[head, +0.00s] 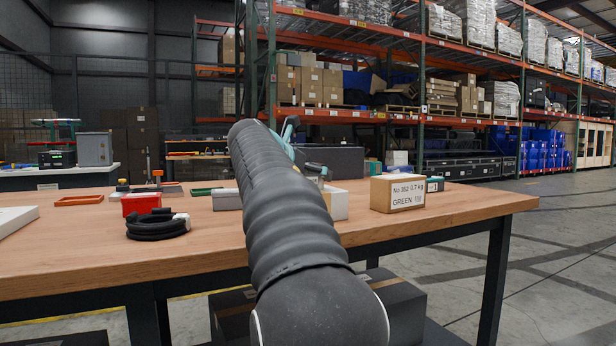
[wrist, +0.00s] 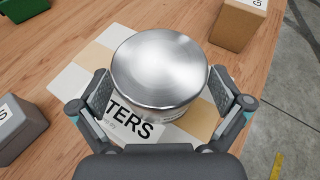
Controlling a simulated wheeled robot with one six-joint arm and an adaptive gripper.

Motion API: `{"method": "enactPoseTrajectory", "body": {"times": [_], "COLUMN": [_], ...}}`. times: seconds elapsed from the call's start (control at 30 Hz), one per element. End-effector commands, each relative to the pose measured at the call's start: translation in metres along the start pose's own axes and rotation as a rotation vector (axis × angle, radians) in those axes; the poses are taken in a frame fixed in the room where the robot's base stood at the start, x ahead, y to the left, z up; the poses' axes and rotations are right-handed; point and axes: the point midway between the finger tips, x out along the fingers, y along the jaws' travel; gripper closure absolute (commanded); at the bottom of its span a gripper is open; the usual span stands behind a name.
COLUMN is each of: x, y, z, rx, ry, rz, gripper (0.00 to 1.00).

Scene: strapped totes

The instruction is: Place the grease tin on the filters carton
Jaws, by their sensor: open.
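The grease tin (wrist: 160,66) is a round silver tin in the middle of the wrist view, seen from above. It appears to stand upright on the filters carton (wrist: 88,75), a white box with a tan tape band and a label ending in "TERS". The tin hides part of the carton's top. My gripper (wrist: 160,92) is open, with one finger on each side of the tin; I cannot tell whether either finger touches it. In the head view my arm hides the tin and most of the carton, whose white side (head: 338,204) shows right of the arm.
A brown "GREEN" carton (head: 397,193) stands to the right on the wooden table (head: 455,207). A red box (head: 141,204), a black coiled hose (head: 157,225) and an orange tray (head: 78,200) lie to the left. A grey box (wrist: 17,128) is left of the filters carton.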

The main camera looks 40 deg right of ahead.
Motion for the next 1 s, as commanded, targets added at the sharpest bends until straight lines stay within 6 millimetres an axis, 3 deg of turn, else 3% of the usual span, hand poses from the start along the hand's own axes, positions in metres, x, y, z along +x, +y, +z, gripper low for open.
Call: {"method": "enactPoseTrajectory", "body": {"times": [0.17,0.7,1.0], "x": [-0.008,-0.104,-0.121], "y": [0.0,0.0,0.0], "z": [0.004,0.004,0.003], "rx": [0.0,-0.001,0.0], "ry": [-0.001,-0.001,0.0], "rz": [0.002,0.003,0.001], "gripper": [0.0,0.0,0.0]}}
